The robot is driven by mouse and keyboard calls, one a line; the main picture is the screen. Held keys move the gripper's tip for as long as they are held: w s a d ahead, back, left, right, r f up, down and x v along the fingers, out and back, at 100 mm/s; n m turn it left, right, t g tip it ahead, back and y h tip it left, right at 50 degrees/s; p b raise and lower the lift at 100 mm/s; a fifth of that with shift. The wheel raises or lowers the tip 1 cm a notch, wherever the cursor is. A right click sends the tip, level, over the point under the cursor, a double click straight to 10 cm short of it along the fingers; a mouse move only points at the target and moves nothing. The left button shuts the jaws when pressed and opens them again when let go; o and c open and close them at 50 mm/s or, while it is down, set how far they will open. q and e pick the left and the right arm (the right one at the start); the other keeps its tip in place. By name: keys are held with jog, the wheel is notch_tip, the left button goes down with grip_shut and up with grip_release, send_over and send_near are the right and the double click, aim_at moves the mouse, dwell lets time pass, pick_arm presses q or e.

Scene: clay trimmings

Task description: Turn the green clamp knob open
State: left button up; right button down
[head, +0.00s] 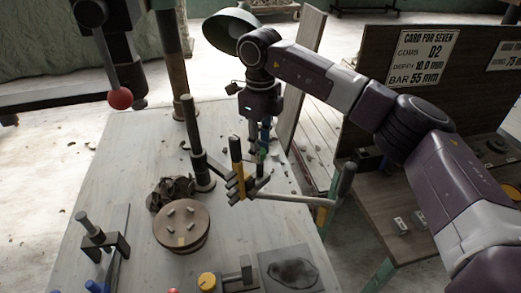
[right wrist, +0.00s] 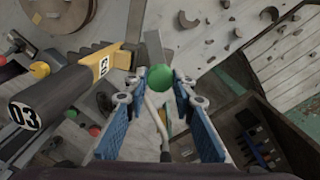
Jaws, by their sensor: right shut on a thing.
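The green clamp knob (right wrist: 160,78) is a round green ball between my right gripper's fingertips in the right wrist view. In the head view it is a small green spot (head: 260,156), partly covered by the fingers. My right gripper (head: 262,146) reaches down from above and is shut on the knob. Its blue fingers also show in the right wrist view (right wrist: 160,85), one on each side of the knob. A yellow post and bracket (head: 237,155) stand just left of the knob. My left gripper is not in view.
A round disc (head: 182,228) sits on the pale table (head: 120,165). A dark upright post (head: 192,130) stands left. A signed board (head: 470,65) and side bench lie right.

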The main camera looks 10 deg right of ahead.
jog(key=shift+r+m+b, duration=0.15)
jog(key=shift+m+b, duration=0.15)
jog(key=shift+m, duration=1.3)
jog(key=shift+w, duration=0.1)
jog(key=c, duration=1.6)
grip_release()
notch_tip(320, 180, up, 12)
jog(key=shift+f, duration=0.1)
